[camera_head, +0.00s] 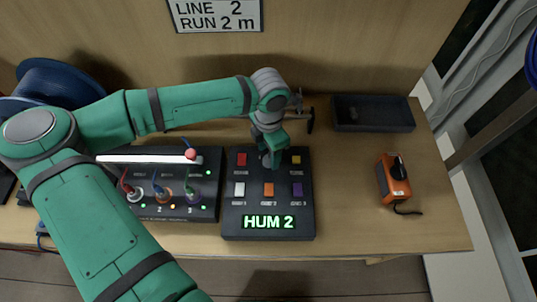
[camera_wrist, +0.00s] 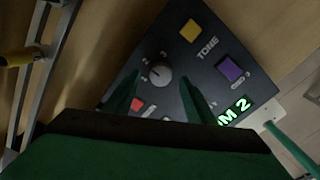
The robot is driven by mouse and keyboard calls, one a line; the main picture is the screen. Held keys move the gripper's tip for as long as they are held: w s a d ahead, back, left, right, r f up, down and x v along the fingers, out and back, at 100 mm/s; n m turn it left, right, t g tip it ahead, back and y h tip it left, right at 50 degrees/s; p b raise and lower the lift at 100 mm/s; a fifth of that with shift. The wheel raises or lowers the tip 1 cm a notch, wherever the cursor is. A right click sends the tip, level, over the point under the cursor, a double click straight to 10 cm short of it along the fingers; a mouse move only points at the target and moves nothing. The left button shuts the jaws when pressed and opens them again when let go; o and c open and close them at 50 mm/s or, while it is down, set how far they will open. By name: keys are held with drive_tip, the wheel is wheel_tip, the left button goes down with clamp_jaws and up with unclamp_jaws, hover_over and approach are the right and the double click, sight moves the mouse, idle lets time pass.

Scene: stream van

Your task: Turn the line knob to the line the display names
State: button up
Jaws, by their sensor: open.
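The black control panel (camera_head: 233,215) lies on the bench and its green display (camera_head: 269,222) reads "HUM 2". The grey round line knob (camera_wrist: 160,76) shows in the wrist view near the panel's red button, with small marks around it. Its pointer direction is too small to read. My gripper (camera_head: 270,158) is over the upper middle of the panel and hides the knob in the head view. In the wrist view my gripper (camera_wrist: 160,82) is open, one green finger to each side of the knob. I cannot tell whether they touch it.
A wall sign (camera_head: 215,14) reads "LINE 2 RUN 2 m". A black box (camera_head: 180,210) with coloured cables stands left of the panel. A black tray (camera_head: 372,127) and an orange device (camera_head: 393,180) with a black knob stand right. Bench between panel and orange device is clear.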

sight(269, 159)
wheel_tip(269, 159, up, 9)
drive_tip(key=shift+f, duration=0.15)
idle(0.7)
